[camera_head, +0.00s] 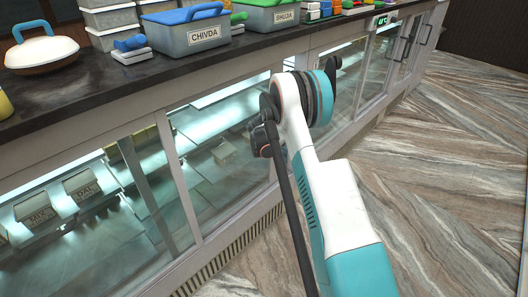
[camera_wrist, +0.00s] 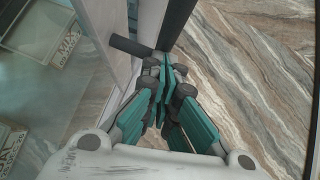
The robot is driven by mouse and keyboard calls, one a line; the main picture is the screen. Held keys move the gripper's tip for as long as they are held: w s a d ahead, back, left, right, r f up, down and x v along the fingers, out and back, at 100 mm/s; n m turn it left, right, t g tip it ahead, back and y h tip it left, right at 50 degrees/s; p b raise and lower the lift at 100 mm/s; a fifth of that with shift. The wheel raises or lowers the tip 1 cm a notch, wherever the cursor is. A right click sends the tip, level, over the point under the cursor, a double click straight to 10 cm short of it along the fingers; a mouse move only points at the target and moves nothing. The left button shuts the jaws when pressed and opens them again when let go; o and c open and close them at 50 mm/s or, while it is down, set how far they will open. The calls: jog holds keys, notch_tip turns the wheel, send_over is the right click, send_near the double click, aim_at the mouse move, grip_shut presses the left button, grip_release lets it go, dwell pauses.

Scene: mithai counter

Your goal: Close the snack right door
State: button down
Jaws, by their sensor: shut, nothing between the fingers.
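In the wrist view, my gripper (camera_wrist: 163,72) has its teal fingers together and empty. The fingertips are close to a dark bar handle (camera_wrist: 178,20) with a short dark stub (camera_wrist: 130,46) on its left; I cannot tell whether they touch. The handle is beside a pale door frame (camera_wrist: 103,25), with glass to its left. In the head view, glass doors (camera_head: 215,140) with pale frames line the counter front. My arm covers part of them, and my fingers are hidden there. I cannot tell which door is the snack right door or how far it stands open.
The dark countertop (camera_head: 75,97) carries a grey CHIVDA box (camera_head: 187,36), another green-lidded box (camera_head: 266,17) and a white lidded dish (camera_head: 42,52). Labelled boxes (camera_head: 82,187) sit behind the glass. The patterned floor (camera_head: 440,150) to the right is clear.

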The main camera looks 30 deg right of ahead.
jog(key=w+d, duration=0.3)
jog(key=d, duration=0.7)
jog(key=shift+w+d, duration=0.2)
jog(key=shift+d, duration=0.05)
jog(key=shift+r, duration=0.1)
